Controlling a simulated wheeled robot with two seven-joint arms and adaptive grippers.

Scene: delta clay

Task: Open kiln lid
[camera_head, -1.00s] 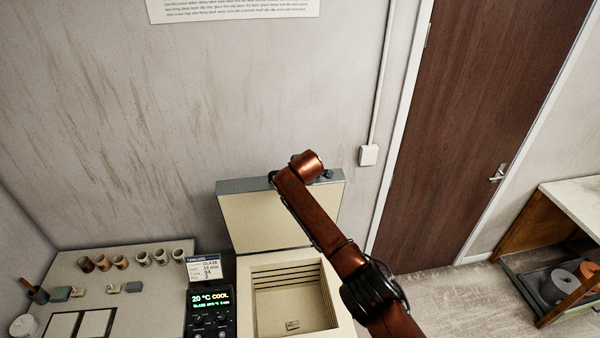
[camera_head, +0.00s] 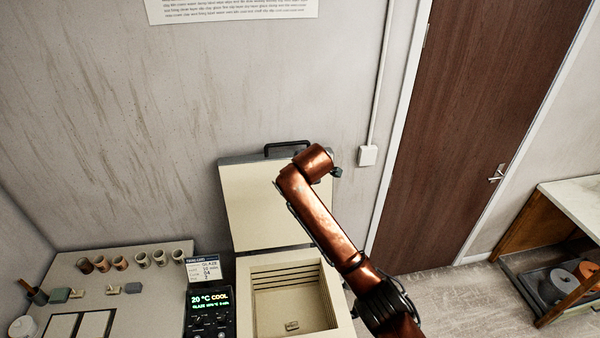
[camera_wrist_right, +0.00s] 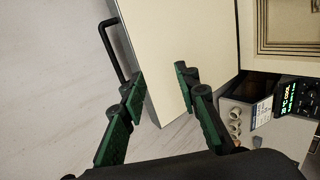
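The kiln (camera_head: 242,310) stands low in the middle of the head view with its chamber exposed. Its cream lid (camera_head: 262,205) stands raised behind the chamber. The black lid handle (camera_head: 288,145) is on the lid's top edge and also shows in the right wrist view (camera_wrist_right: 115,50). My right arm reaches across in front of the lid's right side. My right gripper (camera_wrist_right: 160,82) has its fingers apart, with the lid's edge showing between and beyond them; the handle is outside the fingers. Whether a finger touches the lid is unclear. My left gripper is out of view.
A controller reading 20 °C COOL (camera_head: 210,310) and a label card (camera_head: 203,269) stand left of the kiln. A table (camera_head: 150,275) with several small cups is further left. The wall is behind the lid. A shelf unit (camera_head: 575,205) stands far right.

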